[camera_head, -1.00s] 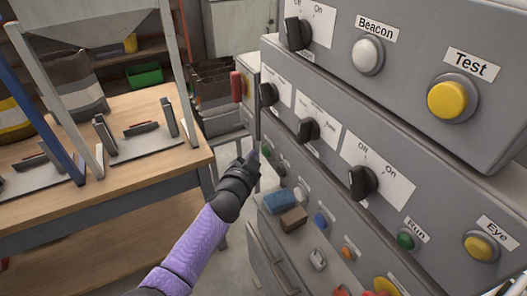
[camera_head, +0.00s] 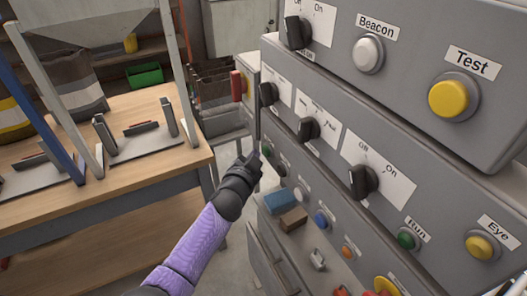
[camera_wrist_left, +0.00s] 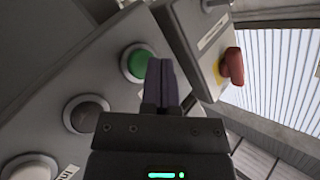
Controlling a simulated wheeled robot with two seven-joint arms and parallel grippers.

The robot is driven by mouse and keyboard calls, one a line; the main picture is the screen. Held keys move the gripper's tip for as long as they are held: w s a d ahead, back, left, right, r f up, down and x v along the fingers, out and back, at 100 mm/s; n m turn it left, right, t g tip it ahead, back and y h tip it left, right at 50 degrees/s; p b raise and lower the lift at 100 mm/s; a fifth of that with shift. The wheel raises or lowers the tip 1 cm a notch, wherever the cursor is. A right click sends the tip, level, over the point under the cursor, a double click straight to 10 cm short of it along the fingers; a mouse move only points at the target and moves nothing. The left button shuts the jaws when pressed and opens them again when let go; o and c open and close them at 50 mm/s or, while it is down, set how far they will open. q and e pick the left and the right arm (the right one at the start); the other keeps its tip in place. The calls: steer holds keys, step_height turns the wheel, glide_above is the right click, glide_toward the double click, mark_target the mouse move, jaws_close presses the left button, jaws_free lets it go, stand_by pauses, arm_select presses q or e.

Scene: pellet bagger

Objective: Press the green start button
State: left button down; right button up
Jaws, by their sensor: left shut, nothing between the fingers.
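My left gripper (camera_head: 256,157) is shut and empty, at the far end of the lower row of the grey control panel. In the left wrist view its closed fingers (camera_wrist_left: 160,84) point at the panel. A green button (camera_wrist_left: 133,62) sits just left of the fingertips there and is partly covered by them; contact cannot be told. In the head view this button (camera_head: 267,150) shows as a small green spot beside the fingertips. Another green button (camera_head: 408,239), labelled Run, is nearer on the panel. My right gripper is not in view.
Black selector knobs (camera_head: 308,130) stick out above the lower row. A dark round button (camera_wrist_left: 86,114) is beside the green one, and a red knob (camera_wrist_left: 232,66) is to the right. A blue block (camera_head: 281,202) lies on the ledge below. A wooden table (camera_head: 120,180) stands left.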

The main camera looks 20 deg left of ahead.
arm_select(q)
steer(key=shift+w+d, duration=0.15)
steer(key=shift+w+d, duration=0.2)
steer(key=shift+w, duration=0.05)
stand_by(0.6)
steer(key=shift+s+a, duration=0.5)
steer(key=shift+s, duration=0.1)
steer(key=shift+p, duration=0.3)
steer(key=s+a+p, duration=0.2)
steer(key=s+a, duration=0.2)
steer(key=shift+s+p, duration=0.25)
steer(key=shift+p, duration=0.05)
